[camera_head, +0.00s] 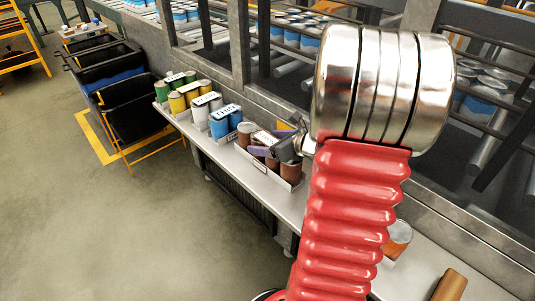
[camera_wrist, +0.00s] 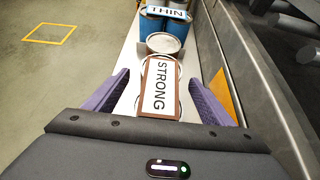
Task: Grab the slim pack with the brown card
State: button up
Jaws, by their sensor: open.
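In the wrist view, a pack with a brown card (camera_wrist: 161,92) lies between the fingers of my gripper (camera_wrist: 158,77). Its white label reads STRONG, and round can rims show at its sides. The purple fingers are open, one on each side, with visible gaps to the pack. The lower end of the pack is hidden by the gripper body. In the head view, my gripper (camera_head: 273,151) is over the brown cans (camera_head: 291,171) on the shelf, and it partly hides them.
A brown can with a pale lid (camera_wrist: 163,43) stands just beyond the pack. Blue cans labelled THIN (camera_wrist: 165,20) are behind it. Yellow (camera_head: 178,103) and green packs stand farther along the narrow metal shelf. A stone wall runs close on the right. An orange piece (camera_wrist: 228,97) is beside the right finger.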

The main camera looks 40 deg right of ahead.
jog(key=shift+c, duration=0.6)
grip_shut()
jog(key=shift+r, duration=0.2)
dwell(0.7)
